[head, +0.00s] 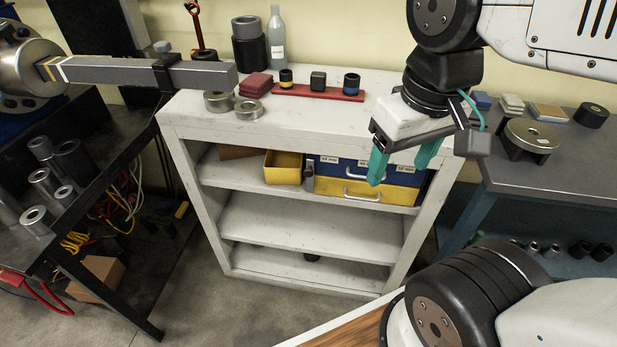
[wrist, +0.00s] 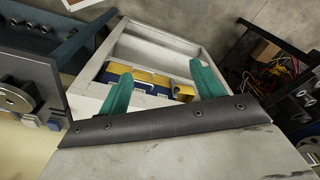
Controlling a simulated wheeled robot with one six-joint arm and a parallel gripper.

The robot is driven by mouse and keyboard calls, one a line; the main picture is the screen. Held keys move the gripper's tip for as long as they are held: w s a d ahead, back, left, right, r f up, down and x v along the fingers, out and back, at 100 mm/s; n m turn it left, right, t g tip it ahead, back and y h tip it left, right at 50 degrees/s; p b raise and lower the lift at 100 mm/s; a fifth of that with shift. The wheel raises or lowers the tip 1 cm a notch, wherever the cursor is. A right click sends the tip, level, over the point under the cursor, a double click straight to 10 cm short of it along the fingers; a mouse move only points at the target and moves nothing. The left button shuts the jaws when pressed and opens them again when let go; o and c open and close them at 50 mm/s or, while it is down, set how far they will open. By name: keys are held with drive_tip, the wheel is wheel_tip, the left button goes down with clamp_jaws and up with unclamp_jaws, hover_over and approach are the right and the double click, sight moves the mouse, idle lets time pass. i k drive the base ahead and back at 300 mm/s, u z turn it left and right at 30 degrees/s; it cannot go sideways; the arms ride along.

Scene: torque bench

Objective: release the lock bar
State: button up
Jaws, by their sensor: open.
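A long grey bar (head: 140,72), which looks like the lock bar, reaches out level from a round metal hub (head: 28,68) at the upper left of the head view. It has yellow and white stripes near the hub. A black bracket (head: 166,74) wraps around it, and its free end overhangs the white shelf. My gripper (head: 402,168) is open and empty at the shelf's right front, far right of the bar. Its teal fingers point down; they also show in the wrist view (wrist: 161,72), spread apart. The bar is not seen in the wrist view.
The white shelf unit (head: 270,135) stands between a dark bench (head: 105,155) at left and a grey bench (head: 560,175) at right. Metal rings (head: 250,110), red blocks (head: 256,85), a bottle (head: 277,40) and a red tray (head: 320,93) stand on top.

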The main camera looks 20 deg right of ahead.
sight(308, 172)
drive_tip(key=u, duration=0.95)
drive_tip(key=k, duration=0.35)
drive_tip(key=z, duration=0.9)
